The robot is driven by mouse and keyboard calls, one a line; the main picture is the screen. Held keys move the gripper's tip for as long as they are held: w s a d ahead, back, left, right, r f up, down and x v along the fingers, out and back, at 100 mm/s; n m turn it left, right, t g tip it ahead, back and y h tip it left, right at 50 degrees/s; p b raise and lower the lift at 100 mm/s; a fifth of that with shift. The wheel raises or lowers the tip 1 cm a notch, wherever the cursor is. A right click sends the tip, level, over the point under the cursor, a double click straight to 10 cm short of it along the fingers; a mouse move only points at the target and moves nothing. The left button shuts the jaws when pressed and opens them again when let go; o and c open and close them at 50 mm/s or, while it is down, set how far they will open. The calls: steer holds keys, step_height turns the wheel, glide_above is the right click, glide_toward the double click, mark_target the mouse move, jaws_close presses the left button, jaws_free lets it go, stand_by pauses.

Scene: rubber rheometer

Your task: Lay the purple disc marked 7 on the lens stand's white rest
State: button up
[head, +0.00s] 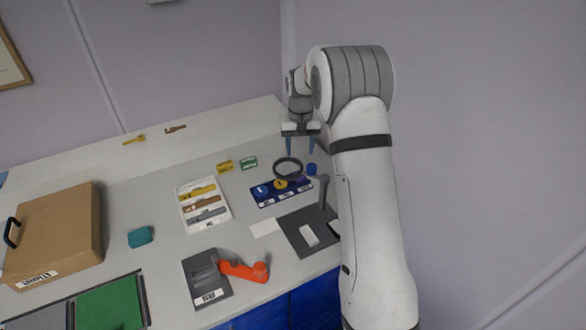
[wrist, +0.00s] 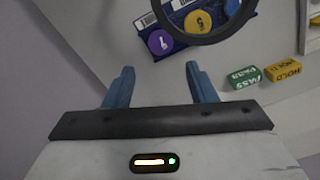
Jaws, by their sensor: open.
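The purple disc (wrist: 160,42) with a pale mark shows in the wrist view, at the edge of the blue disc tray. It lies ahead of my gripper and apart from it. In the head view a small blue-looking piece (head: 311,169) sits at the tray's far right end; I cannot tell if it is this disc. The lens stand has a dark ring (head: 288,167), a grey post (head: 323,190) and a dark base (head: 296,240). Its white rest (head: 309,235) is bare. My gripper (wrist: 160,85) is open and empty, above the bench beyond the tray.
The blue tray (head: 269,201) also holds a yellow disc (wrist: 198,20) and a blue disc (head: 260,190). The lens ring hangs over the tray. Yellow HOLD (wrist: 284,72) and green PASS (wrist: 244,77) blocks stand nearby. A white sample tray (head: 186,191) and an orange-handled tool (head: 243,269) are further left.

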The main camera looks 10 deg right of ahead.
steer(key=f, duration=0.2)
steer(key=shift+w+d+f+b, duration=0.15)
steer(key=shift+d+f+b, duration=0.15)
steer(key=shift+b, duration=0.1)
steer(key=shift+s+a+f, duration=0.15)
steer(key=shift+s+a, duration=0.1)
steer(key=shift+s, duration=0.05)
steer(key=shift+w+f+p, duration=0.15)
steer(key=shift+f+p, duration=0.25)
steer(key=shift+f, duration=1.5)
steer(key=shift+w+f+p, duration=0.15)
steer(key=shift+f+p, duration=0.25)
steer(key=shift+f, duration=1.45)
steer(key=shift+c, duration=0.3)
steer(key=c, duration=0.7)
